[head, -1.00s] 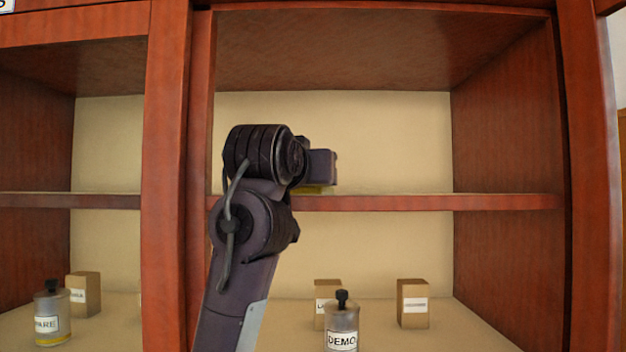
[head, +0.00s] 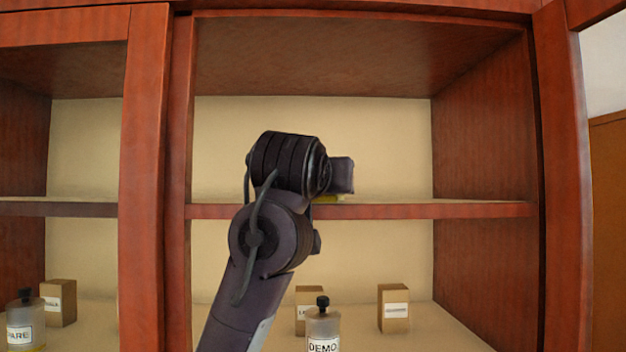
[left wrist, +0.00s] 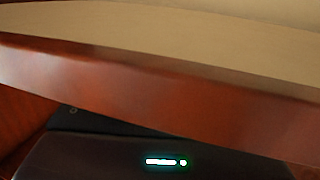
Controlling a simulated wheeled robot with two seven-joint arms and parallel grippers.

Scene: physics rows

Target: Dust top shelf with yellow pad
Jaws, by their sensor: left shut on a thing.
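The top shelf (head: 450,209) is a red-brown board across the middle of the cabinet bay; its front edge also crosses the left wrist view (left wrist: 150,95). My left gripper (head: 341,176) is over this shelf, left of the bay's right wall, and mostly hidden behind its own wrist. It is shut on the yellow pad (head: 328,198), of which only a thin strip shows under the gripper, at the shelf board. I cannot tell whether the pad presses on the board. My right gripper is in no view.
Below the shelf stand a bottle labelled DEMO (head: 323,328) and two cardboard boxes, one behind it and one to the right (head: 394,308). An upright post (head: 145,180) divides the bays. The visible shelf right of my gripper is clear.

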